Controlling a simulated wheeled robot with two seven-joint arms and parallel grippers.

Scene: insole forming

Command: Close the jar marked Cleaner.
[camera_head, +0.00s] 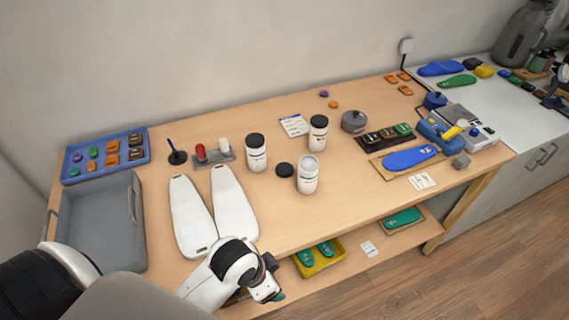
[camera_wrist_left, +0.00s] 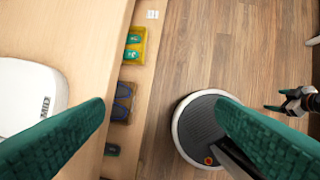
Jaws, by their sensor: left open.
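Three white jars stand on the wooden table in the head view; their labels are too small to read. The left jar (camera_head: 256,153) and the back right jar (camera_head: 318,133) wear black lids. The front jar (camera_head: 307,174) has no black lid on it. A loose black lid (camera_head: 284,170) lies on the table just left of it. My left gripper (camera_head: 273,288) is at the table's front edge, well short of the jars. In the left wrist view its green fingers (camera_wrist_left: 160,108) are wide apart and empty. My right gripper (camera_wrist_left: 277,101) shows small at the right edge; its jaws are unclear.
Two white foot-shaped pieces (camera_head: 234,204) lie between my left arm and the jars. A grey bin (camera_head: 103,222) and a blue tray (camera_head: 76,171) are at the left. A yellow bin (camera_head: 320,262) sits on the lower shelf. Table around the front jar is mostly clear.

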